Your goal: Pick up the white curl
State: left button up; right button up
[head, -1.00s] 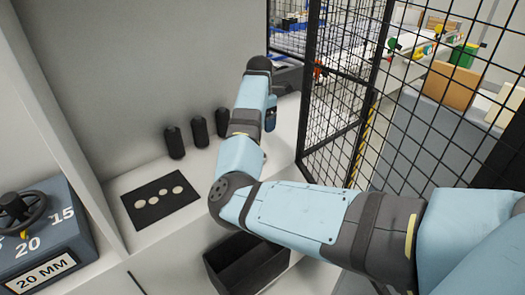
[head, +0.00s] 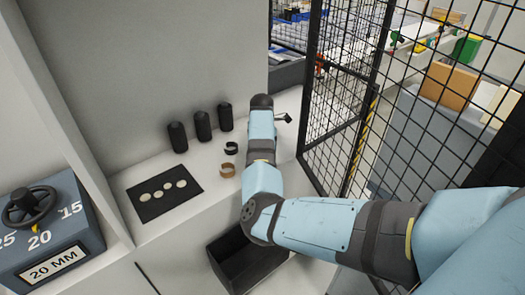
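A black curl (head: 231,148) and a tan curl (head: 227,170) lie on the shelf just left of my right forearm. My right arm reaches in from the right, with its wrist over the back of the shelf. A small dark part, likely my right gripper (head: 283,117), shows at the right of the wrist. Its fingers are mostly hidden, so I cannot tell whether it is open or holds anything. My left gripper is out of view.
Three black cylinders (head: 203,126) stand along the back wall. A black mat (head: 164,193) with several pale discs lies at left. A blue dial box (head: 45,235) is at far left. An open black bin (head: 245,262) is below the shelf front. Black mesh fencing (head: 345,100) borders the right.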

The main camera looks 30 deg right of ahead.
jog(key=shift+f, duration=0.5)
jog(key=c, duration=1)
jog(key=shift+r, duration=0.2)
